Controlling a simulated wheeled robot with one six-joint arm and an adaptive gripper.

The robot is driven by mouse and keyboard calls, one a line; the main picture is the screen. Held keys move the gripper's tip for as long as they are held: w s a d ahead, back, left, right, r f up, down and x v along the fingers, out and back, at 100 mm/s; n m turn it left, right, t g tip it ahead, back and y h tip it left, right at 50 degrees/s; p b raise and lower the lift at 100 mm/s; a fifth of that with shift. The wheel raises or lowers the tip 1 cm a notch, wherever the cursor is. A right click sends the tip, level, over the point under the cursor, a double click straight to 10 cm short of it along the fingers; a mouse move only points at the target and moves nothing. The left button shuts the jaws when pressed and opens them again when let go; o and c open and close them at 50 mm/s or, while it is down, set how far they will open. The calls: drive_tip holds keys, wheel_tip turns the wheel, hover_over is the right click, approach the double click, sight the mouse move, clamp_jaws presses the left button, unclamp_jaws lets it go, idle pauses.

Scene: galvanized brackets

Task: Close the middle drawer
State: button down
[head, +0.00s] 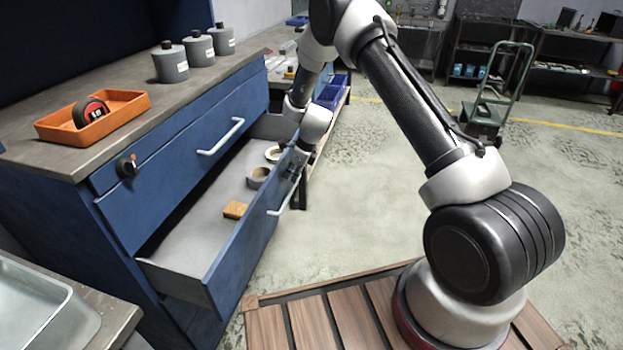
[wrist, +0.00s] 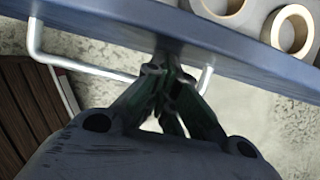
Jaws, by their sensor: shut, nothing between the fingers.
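The middle drawer (head: 222,272) of the blue cabinet is pulled well out, below a shut top drawer (head: 180,165). Its bar handle (head: 283,204) is on the outer face; the handle also shows in the wrist view (wrist: 85,68). My gripper (head: 291,172) is at the outer side of the drawer front, near the handle. In the wrist view my gripper's fingers (wrist: 168,75) are shut with nothing between them. Their tips are at the drawer front (wrist: 120,32), between the handle's two ends. Whether they touch it I cannot tell.
Tape rolls (head: 258,177) and a tan block (head: 235,210) lie in the open drawer. An orange tray (head: 125,103) with a tape measure and several grey bottles (head: 170,65) stand on the cabinet top. A wooden platform (head: 330,320) is below. Open floor lies right.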

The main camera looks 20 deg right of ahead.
drive_tip(key=w+a, duration=0.5)
drive_tip(key=a, duration=0.4)
drive_tip(key=shift+w+a, duration=0.25)
drive_tip(key=shift+a, duration=0.05)
